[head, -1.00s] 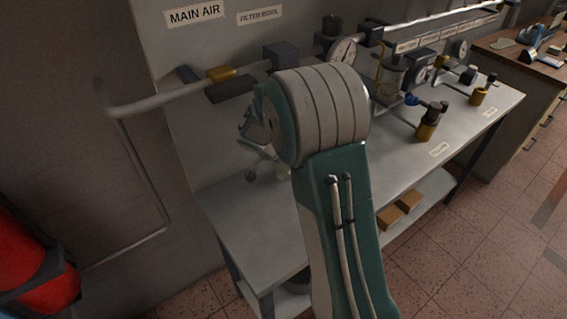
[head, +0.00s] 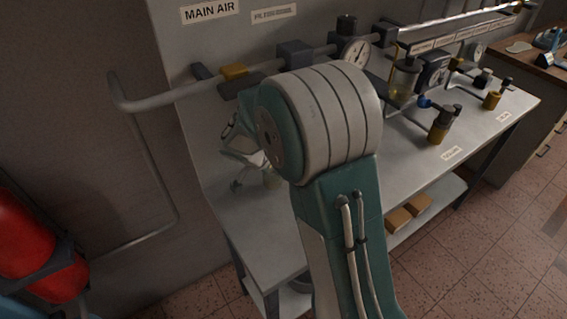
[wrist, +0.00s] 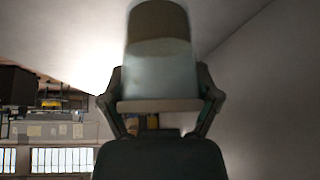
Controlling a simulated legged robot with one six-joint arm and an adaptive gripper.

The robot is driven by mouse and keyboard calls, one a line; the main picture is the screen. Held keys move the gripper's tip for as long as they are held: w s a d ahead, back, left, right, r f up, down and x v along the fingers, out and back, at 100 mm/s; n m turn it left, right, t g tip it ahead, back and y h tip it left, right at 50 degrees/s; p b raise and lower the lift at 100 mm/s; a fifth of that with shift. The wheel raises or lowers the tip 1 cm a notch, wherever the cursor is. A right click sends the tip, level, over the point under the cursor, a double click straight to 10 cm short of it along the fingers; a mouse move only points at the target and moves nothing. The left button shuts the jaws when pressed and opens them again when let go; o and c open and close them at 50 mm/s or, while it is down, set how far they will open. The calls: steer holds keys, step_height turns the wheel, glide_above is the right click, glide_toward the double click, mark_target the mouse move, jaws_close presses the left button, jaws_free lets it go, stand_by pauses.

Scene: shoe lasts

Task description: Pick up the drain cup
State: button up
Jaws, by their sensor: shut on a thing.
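The drain cup (wrist: 158,55) fills the upper middle of the wrist view. It is a pale, cloudy cup with a brownish band at its far end. The two fingers of my gripper (wrist: 162,88) close on it from both sides. In the head view my gripper (head: 240,155) shows left of my large arm joint, in front of the bench's back panel. A small pale part of the cup (head: 271,178) shows beside the joint. The joint hides the rest, so I cannot tell whether the cup touches the bench.
The grey bench (head: 400,175) carries valves with brass bodies (head: 438,130) to the right.

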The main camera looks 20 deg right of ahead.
steer(key=s+a, duration=0.4)
steer(key=a, duration=0.7)
steer(key=s+a, duration=0.5)
steer(key=a, duration=0.6)
steer(key=shift+a, duration=0.2)
steer(key=shift+s, duration=0.15)
stand_by(1.6)
